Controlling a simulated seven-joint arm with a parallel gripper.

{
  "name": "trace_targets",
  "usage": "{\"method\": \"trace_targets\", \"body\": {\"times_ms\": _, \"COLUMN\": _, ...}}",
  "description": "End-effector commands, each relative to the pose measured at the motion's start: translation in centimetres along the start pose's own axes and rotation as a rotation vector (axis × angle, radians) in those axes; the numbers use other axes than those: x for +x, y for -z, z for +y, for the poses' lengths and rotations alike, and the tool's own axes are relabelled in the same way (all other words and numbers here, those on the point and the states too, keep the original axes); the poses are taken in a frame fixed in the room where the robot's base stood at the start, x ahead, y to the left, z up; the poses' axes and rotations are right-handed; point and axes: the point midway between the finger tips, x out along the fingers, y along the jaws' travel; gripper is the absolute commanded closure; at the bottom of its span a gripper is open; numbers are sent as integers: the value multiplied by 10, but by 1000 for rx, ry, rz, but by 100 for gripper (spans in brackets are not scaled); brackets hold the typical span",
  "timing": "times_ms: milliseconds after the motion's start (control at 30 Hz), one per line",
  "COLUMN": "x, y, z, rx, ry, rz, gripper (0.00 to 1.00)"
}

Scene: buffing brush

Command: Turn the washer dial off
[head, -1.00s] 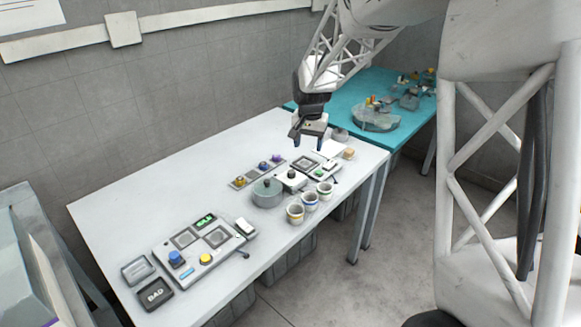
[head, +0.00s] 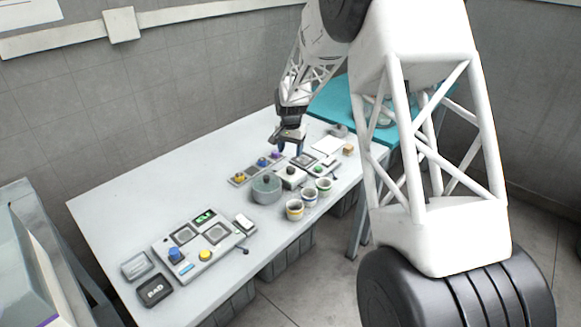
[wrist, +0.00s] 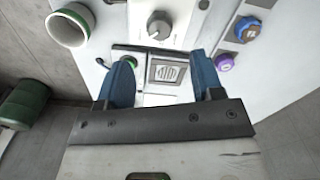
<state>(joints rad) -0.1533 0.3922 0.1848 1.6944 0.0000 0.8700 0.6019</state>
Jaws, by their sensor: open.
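No label clearly marks the washer dial. A white box with a round knob (head: 291,170) stands mid-table and is the likeliest dial; the knob also shows at the top of the wrist view (wrist: 160,25). A grey panel beside it carries a square plate with a pictogram (wrist: 166,70) and a green-tipped part (wrist: 106,50). My gripper (head: 288,148) is open and empty, hanging above the table behind the panel. In the wrist view, its blue fingers (wrist: 163,82) frame the square plate, with the knob beyond them. Whether they touch anything cannot be told.
A grey round pot (head: 266,189) and several cups (head: 310,197) stand near the box. A strip of coloured knobs (head: 257,168) lies behind it. A larger control panel (head: 203,241) lies at the table's near left. The white table's (head: 150,195) back left is clear.

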Motion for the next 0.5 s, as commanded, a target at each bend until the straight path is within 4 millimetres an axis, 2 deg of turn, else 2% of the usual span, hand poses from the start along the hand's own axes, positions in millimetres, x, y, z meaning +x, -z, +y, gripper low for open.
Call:
{"method": "trace_targets", "body": {"times_ms": 267, "x": 2, "y": 0, "z": 0, "rx": -1, "ry": 0, "rz": -1, "gripper": 39}}
{"method": "trace_targets", "body": {"times_ms": 500, "x": 20, "y": 0, "z": 0, "rx": -1, "ry": -1, "rz": -2, "gripper": 39}}
